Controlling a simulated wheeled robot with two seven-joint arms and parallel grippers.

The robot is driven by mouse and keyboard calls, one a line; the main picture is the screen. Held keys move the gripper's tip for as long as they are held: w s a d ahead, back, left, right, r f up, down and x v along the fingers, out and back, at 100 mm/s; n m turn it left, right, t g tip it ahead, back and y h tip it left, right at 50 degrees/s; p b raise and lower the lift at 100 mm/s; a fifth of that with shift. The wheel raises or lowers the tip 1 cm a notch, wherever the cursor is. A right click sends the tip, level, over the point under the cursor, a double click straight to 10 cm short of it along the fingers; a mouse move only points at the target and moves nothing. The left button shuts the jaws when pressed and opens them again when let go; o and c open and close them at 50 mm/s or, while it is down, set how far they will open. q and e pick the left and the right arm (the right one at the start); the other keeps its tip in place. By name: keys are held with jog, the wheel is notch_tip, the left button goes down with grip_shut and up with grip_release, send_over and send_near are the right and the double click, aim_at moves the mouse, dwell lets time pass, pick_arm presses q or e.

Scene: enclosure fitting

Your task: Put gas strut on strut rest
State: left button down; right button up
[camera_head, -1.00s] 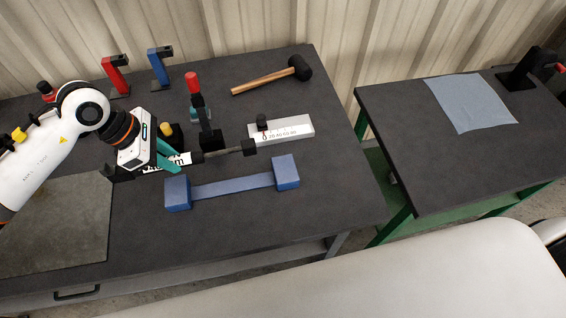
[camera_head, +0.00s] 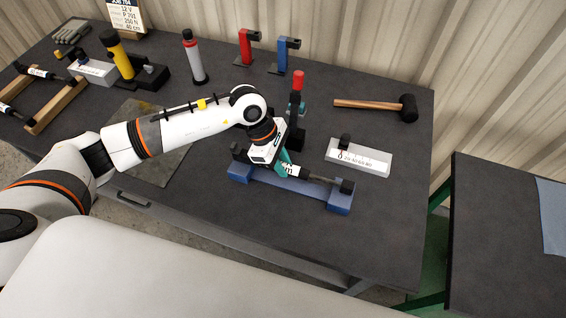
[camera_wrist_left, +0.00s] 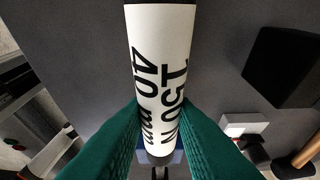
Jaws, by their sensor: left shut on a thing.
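The gas strut (camera_head: 318,180) has a white label, a thin rod and black ends. My left gripper (camera_head: 285,170) is shut on it around the label. The strut rest (camera_head: 292,186) is a blue bar with a raised block at each end. The strut lies lengthwise over the rest, its black ends near the two blocks. I cannot tell whether it touches them. In the left wrist view the strut's label (camera_wrist_left: 155,70) reads 150 N, 40 mm, between the green fingers (camera_wrist_left: 155,125). My right gripper is not in view.
Behind the rest stands a red-topped clamp (camera_head: 297,105). A white labelled block (camera_head: 358,158) and a hammer (camera_head: 380,105) lie to the right. Red (camera_head: 247,48) and blue (camera_head: 283,55) stands are at the back. A wooden rack (camera_head: 55,105) is at far left. The table's front right is clear.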

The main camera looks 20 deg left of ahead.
pick_arm(q)
jog(key=shift+f, duration=0.85)
jog(key=c, duration=1.2)
grip_release()
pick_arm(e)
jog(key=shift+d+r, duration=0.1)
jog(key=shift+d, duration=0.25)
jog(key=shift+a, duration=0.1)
pick_arm(q)
jog(key=shift+r, duration=0.25)
jog(key=b+v, duration=0.4)
jog(key=v, duration=0.6)
jog(key=shift+a+r, duration=0.2)
jog(key=shift+a, duration=0.1)
jog(key=shift+a+r, duration=0.15)
jog(key=shift+r, duration=0.4)
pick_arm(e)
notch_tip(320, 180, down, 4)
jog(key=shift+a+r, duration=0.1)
